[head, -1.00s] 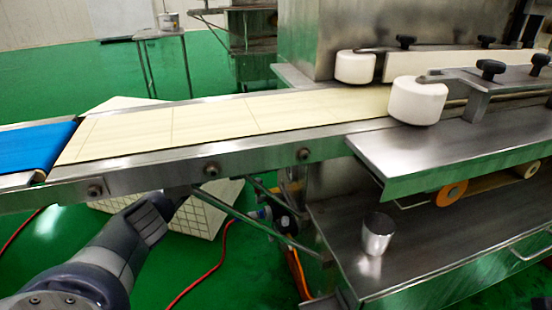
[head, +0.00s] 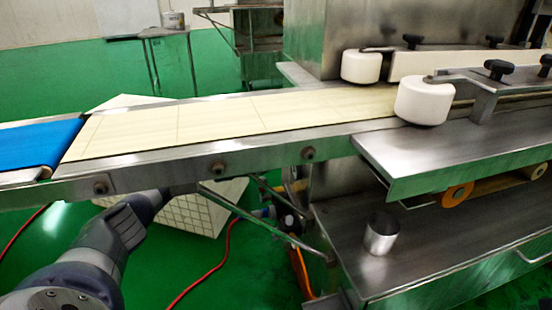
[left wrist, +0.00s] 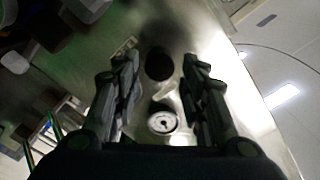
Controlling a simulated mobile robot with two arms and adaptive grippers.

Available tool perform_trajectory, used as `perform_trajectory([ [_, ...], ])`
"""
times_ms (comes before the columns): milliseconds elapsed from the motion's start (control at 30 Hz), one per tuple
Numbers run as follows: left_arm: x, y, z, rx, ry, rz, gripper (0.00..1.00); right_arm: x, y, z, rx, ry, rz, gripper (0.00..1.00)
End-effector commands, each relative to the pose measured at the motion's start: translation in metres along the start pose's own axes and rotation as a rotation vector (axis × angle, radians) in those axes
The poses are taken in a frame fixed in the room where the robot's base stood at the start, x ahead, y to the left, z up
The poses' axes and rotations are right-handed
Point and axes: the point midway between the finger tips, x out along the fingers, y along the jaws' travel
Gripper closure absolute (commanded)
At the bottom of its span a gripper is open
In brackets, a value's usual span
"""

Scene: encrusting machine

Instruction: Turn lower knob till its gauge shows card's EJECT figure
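In the left wrist view a round dark knob (left wrist: 159,65) sits on a metal panel (left wrist: 180,52), with a white-faced round gauge (left wrist: 163,122) below it in the picture. The gauge has a dark pointer, but its figures are too small to read. My left gripper (left wrist: 160,68) is open, its two fingers on either side of the knob, apart from it as far as I can see. In the head view my left arm comes in at lower left and its gripper is hidden behind the conveyor. No card is legible. My right gripper is not in view.
A conveyor with a cream belt (head: 215,120) and a blue belt (head: 35,145) crosses above my left arm. A metal cup (head: 381,234) stands on the lower steel shelf (head: 430,240). A red hose (head: 205,278) lies on the green floor.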

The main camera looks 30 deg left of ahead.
Motion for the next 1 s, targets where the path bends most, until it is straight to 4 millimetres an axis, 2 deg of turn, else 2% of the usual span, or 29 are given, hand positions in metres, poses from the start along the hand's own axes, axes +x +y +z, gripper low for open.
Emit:
perform_trajectory([
  [100, -0.026, 0.001, 0.001, 0.000, -0.004, 0.001, 0.61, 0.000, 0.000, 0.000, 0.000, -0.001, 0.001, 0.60],
  [333, -0.056, 0.000, 0.001, 0.000, -0.001, 0.000, 0.61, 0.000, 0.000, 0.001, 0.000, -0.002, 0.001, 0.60],
  [500, -0.062, -0.001, 0.000, 0.001, 0.000, -0.002, 0.61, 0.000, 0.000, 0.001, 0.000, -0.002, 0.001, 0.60],
  [1000, -0.061, -0.001, 0.000, 0.000, 0.000, -0.002, 0.61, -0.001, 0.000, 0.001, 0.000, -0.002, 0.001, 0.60],
])
